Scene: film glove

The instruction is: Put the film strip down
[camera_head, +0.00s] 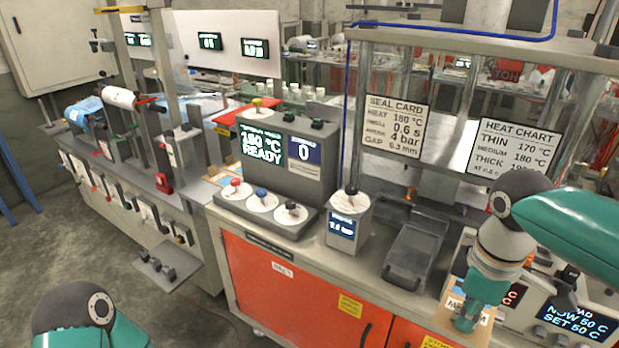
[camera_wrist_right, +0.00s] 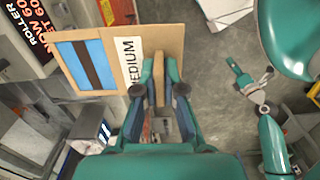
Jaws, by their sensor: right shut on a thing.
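My right gripper (camera_head: 466,318) is at the lower right of the head view, shut on a tan card with the film strip (camera_head: 486,314). In the right wrist view the card (camera_wrist_right: 103,30) extends left of the fingertips (camera_wrist_right: 160,72). It has a window with a dark band between blue bands, and a white label reading MEDIUM. The card is held above the floor and bench front; I see no contact with a surface. Part of my left arm shows at the right of the wrist view, but its jaw state is unclear.
The bench has a grey control box (camera_head: 290,158) reading 180 °C READY and a dark tray-like device (camera_head: 415,250). A seal card (camera_head: 393,125) and heat chart (camera_head: 515,150) hang behind.

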